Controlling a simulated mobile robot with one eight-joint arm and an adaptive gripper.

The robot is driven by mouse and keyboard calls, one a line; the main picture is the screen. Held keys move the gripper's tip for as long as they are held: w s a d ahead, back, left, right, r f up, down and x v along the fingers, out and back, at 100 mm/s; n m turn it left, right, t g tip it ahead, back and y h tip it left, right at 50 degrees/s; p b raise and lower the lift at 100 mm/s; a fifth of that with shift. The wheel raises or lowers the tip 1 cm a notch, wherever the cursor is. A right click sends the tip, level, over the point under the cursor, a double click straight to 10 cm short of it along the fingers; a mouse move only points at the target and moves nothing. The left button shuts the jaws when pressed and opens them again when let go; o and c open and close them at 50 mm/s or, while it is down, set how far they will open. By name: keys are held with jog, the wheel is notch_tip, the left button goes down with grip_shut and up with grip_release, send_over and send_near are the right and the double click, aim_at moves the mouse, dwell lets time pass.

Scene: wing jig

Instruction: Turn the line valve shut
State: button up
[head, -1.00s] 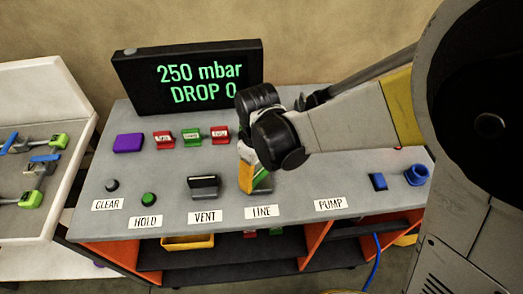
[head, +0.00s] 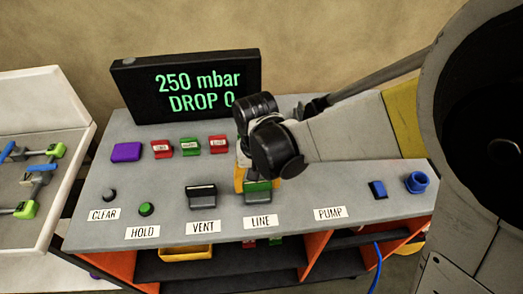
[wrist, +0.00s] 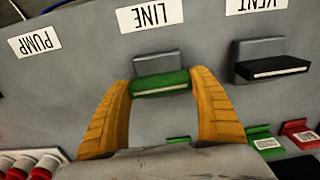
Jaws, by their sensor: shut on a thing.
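The line valve has a green handle (head: 258,188) on a grey base behind the LINE label (head: 261,222). The handle (wrist: 160,86) lies crosswise in the wrist view, parallel to the base's edge. My gripper (wrist: 161,79) has its orange fingers at the two ends of the green handle and is shut on it. In the head view my gripper (head: 256,180) comes down from behind the valve, and my wrist hides part of it.
The vent valve (head: 201,197) with a dark handle stands close to the left of the line valve. A display (head: 187,86) reads 250 mbar, DROP 0. Red and green tagged blocks (head: 190,147) lie behind.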

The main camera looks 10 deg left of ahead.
dwell(0.4)
jog(key=o, duration=1.2)
notch_tip(320, 180, up, 12)
